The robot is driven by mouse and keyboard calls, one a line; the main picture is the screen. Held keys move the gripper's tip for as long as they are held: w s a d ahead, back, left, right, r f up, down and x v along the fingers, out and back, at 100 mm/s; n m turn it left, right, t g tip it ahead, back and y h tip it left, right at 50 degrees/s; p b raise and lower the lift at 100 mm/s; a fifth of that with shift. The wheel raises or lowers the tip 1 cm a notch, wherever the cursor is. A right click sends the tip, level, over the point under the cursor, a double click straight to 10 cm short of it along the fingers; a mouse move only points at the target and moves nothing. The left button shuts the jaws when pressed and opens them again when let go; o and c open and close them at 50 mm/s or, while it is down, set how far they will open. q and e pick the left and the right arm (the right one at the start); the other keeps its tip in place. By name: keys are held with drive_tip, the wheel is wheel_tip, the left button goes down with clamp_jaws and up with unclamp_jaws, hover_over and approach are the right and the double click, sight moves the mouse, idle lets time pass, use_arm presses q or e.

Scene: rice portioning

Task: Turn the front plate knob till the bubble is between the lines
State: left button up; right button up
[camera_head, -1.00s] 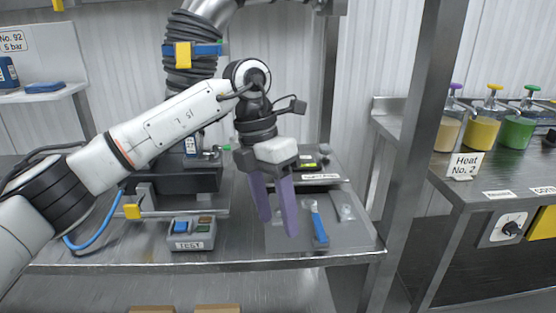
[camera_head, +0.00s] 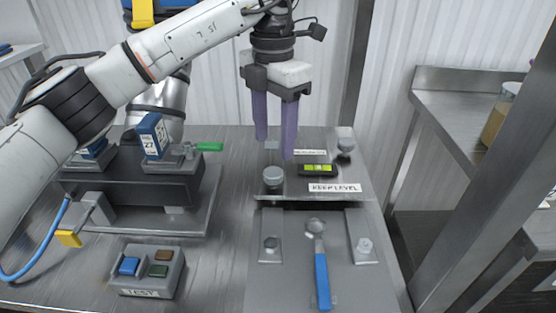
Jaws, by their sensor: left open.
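The raised plate (camera_head: 295,188) has a "KEEP LEVEL" label at its front. The front plate knob (camera_head: 272,177), a grey round cap, stands at its front left corner. Another grey knob (camera_head: 345,147) stands at the right rear. The bubble level (camera_head: 318,170) is a black bar with a yellow-green vial; its bubble is too small to place against the lines. My left gripper (camera_head: 275,147) is open, with purple fingers pointing down over the plate's rear left, behind the front knob and apart from it. My right gripper is not in view.
A blue-handled wrench (camera_head: 321,268) lies in front of the plate, between two small metal brackets. A TEST button box (camera_head: 148,270) stands at the front left. A dark fixture with a green lever (camera_head: 207,147) is left of the plate. A steel post (camera_head: 490,195) rises at the right.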

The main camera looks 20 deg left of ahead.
sight(274, 171)
use_arm(q)
wheel_tip(274, 171, down, 8)
drive_tip(key=shift+f, duration=0.2)
drive_tip(key=c, duration=1)
